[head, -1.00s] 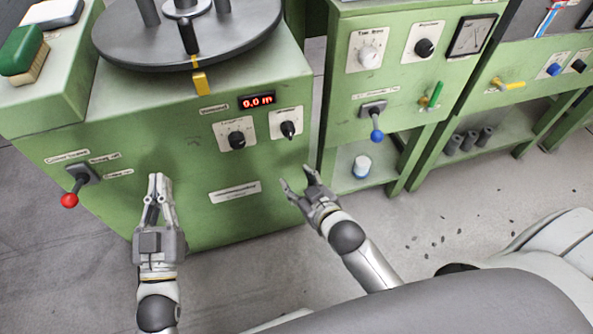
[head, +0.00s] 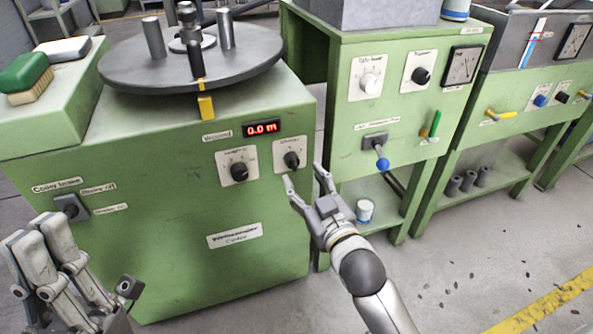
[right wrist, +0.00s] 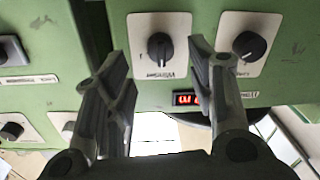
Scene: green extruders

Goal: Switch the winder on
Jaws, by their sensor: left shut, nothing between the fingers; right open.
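The winder (head: 160,230) is a green machine with a dark round turntable (head: 185,75) on top. Its red display (head: 262,128) reads 0.0 m. Below the display are a left knob (head: 239,172) and a right knob (head: 291,160). My right gripper (head: 305,178) is open and empty, just below the right knob. In the right wrist view the right knob (right wrist: 160,46) lies ahead between the fingers, apart from them; the left knob (right wrist: 248,46) is beside them. My left gripper (head: 38,232) is shut and empty before the lever switch (head: 72,207), whose red ball is hidden.
A green-backed brush (head: 25,73) and a white-topped block (head: 62,50) lie on the green surface at left. Another green machine (head: 370,110), with a blue-ball lever (head: 382,163), stands to the right. A white-and-blue container (head: 364,210) sits on its lower shelf.

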